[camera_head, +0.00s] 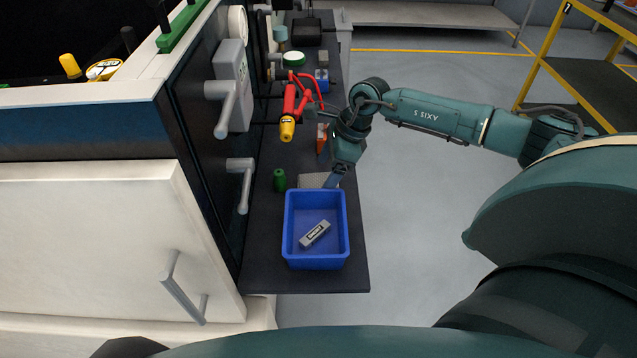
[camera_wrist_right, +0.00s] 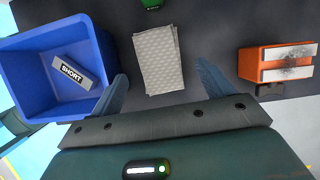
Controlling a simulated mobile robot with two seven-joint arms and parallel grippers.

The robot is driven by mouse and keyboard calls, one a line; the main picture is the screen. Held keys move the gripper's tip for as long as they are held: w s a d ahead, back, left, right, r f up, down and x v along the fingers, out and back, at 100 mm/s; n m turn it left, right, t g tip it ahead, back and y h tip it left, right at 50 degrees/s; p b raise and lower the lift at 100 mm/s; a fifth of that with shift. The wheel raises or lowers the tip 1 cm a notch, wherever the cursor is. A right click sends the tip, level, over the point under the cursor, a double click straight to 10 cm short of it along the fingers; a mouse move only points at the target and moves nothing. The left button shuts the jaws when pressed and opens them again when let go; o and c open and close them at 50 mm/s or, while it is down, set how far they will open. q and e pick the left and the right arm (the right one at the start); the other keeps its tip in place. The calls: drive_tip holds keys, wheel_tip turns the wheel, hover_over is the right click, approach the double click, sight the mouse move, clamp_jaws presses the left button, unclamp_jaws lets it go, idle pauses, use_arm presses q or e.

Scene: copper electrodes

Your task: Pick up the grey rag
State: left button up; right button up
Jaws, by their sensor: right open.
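The grey rag (camera_head: 312,180) lies flat on the dark bench top just behind the blue bin, partly covered by my right gripper in the head view. In the right wrist view the rag (camera_wrist_right: 158,60) is a light grey, textured rectangle with a layered edge. My right gripper (camera_wrist_right: 163,82) is open and empty, with one finger on each side of the rag's near end. In the head view the right gripper (camera_head: 335,180) points down beside the rag. Whether the fingers touch the bench is unclear. My left gripper is not in view.
A blue bin (camera_head: 343,225) holding a grey block marked SHORT (camera_head: 315,234) stands close in front. A green object (camera_head: 280,180) stands left of the rag. An orange block (camera_wrist_right: 262,64) lies to its other side. Red and yellow tool (camera_head: 289,110) and cabinet handles (camera_head: 243,185) are nearby.

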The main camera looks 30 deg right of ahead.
sight(320, 181)
drive_tip(key=shift+x, duration=1.25)
drive_tip(key=shift+a+f, duration=0.2)
drive_tip(key=shift+f+b, duration=0.25)
drive_tip(key=shift+b, duration=0.05)
drive_tip(key=shift+c, duration=0.6)
drive_tip(key=c, duration=0.9)
drive_tip(key=shift+c, duration=0.2)
wheel_tip(320, 181, up, 11)
drive_tip(key=shift+f, duration=0.2)
drive_tip(key=o, duration=0.5)
drive_tip(key=shift+c, duration=0.2)
drive_tip(key=shift+p, duration=0.3)
drive_tip(key=c, duration=0.4)
